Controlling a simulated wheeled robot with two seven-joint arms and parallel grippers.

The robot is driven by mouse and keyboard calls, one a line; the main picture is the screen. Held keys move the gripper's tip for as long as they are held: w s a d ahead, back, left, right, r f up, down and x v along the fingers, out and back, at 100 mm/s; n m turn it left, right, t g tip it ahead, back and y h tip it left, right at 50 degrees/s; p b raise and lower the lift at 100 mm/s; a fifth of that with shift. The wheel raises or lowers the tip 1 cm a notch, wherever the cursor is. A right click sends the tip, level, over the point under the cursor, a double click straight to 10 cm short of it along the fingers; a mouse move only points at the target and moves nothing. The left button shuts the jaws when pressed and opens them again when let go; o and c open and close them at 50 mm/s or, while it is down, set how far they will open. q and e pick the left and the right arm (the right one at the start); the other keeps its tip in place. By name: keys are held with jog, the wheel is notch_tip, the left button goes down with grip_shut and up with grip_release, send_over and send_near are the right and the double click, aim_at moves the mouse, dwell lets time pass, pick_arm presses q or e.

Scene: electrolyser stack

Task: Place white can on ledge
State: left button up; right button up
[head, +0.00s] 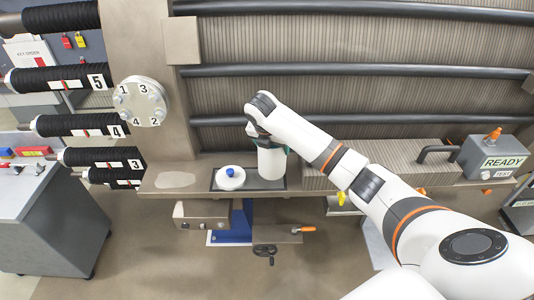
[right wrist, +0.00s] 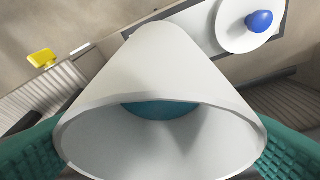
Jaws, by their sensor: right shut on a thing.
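The white can (head: 271,162) is upright at the ledge (head: 177,180), over the right part of a dark-rimmed inset. My right gripper (head: 268,146) is shut on the can near its top. In the right wrist view, the can (right wrist: 165,70) fills the middle with its open mouth facing the camera, and something teal shows inside. Teal finger pads of the right gripper (right wrist: 160,140) lie on both sides of it. I cannot tell whether the can's base touches the ledge. My left gripper is not in view.
A white lid with a blue knob (head: 230,177) lies just left of the can on the inset. A grey READY box (head: 495,157) stands at the ledge's far right. Ribbed stack plates rise behind. Black-wrapped rods (head: 60,80) jut out on the left.

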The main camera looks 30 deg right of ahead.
jog(key=f, duration=0.1)
jog(key=w+f+p, duration=0.1)
jog(key=f, duration=0.2)
jog(key=shift+w+a+f, duration=0.1)
jog(key=shift+w+a, duration=0.3)
jog(key=shift+f, duration=0.25)
jog(key=shift+s+d+r, duration=0.1)
jog(key=shift+s+d, duration=0.05)
jog(key=shift+s, duration=0.25)
jog(key=shift+w, duration=0.1)
jog(key=o, duration=2)
jog(key=shift+f, duration=0.2)
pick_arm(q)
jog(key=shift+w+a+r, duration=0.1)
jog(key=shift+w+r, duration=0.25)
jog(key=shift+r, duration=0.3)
pick_arm(e)
jog(key=shift+o, duration=0.2)
